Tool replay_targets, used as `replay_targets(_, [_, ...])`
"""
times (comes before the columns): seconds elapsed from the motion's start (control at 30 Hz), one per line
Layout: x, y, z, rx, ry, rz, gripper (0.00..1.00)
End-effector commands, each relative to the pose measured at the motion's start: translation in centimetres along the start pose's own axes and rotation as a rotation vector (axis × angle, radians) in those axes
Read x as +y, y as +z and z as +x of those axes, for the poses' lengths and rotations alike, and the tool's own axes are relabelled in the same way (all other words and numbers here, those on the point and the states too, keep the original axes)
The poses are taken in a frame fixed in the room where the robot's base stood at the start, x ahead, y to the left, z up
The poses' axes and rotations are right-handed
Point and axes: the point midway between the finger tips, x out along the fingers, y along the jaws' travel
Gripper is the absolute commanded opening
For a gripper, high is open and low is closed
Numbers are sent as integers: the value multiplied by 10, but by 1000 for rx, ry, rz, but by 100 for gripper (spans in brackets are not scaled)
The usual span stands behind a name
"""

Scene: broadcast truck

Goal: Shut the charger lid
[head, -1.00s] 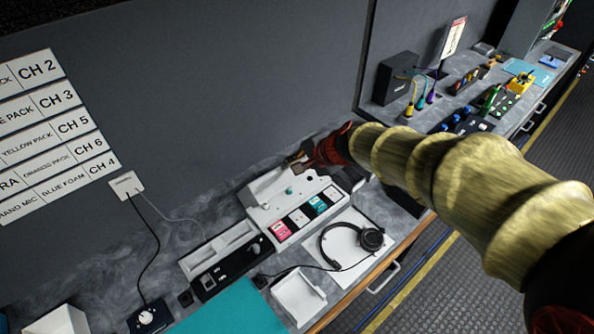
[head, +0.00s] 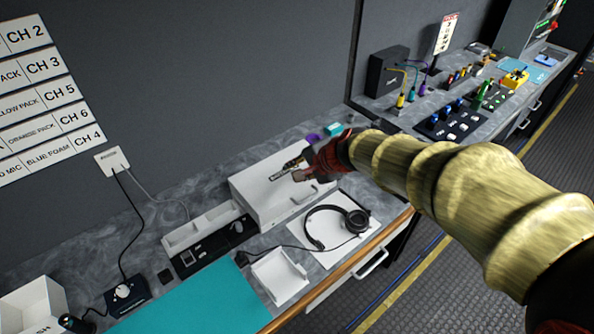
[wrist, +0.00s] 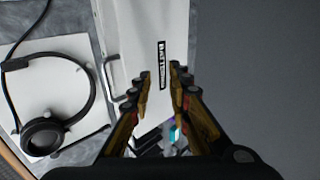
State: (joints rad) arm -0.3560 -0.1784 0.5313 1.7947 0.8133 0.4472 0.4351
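The charger (head: 262,200) is a white box on the grey counter against the wall. Its white lid (head: 262,172) lies over the top, and no battery bays show in the head view. I cannot tell whether the lid is fully seated. In the wrist view the lid (wrist: 150,25) is a white panel with a black label, and a handle sits at its left edge. My gripper (head: 294,170) is at the right part of the charger, just above or against the lid; contact is unclear. In the wrist view its fingers (wrist: 160,88) stand apart with nothing between them.
A black headset (head: 335,225) lies on a white pad in front of the charger. A white tray (head: 278,277) and a black-and-white unit (head: 207,245) stand to the left. A teal mat (head: 190,300) covers the front left. Small purple and teal items (head: 325,132) lie behind my gripper.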

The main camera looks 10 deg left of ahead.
Motion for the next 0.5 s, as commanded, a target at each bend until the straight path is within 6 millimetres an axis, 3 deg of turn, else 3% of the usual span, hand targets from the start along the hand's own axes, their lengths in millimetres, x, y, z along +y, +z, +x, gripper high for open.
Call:
replay_targets(0.37, [0,0,-1,0,0,1,26])
replay_targets(0.5, [0,-1,-12,1,-2,2,26])
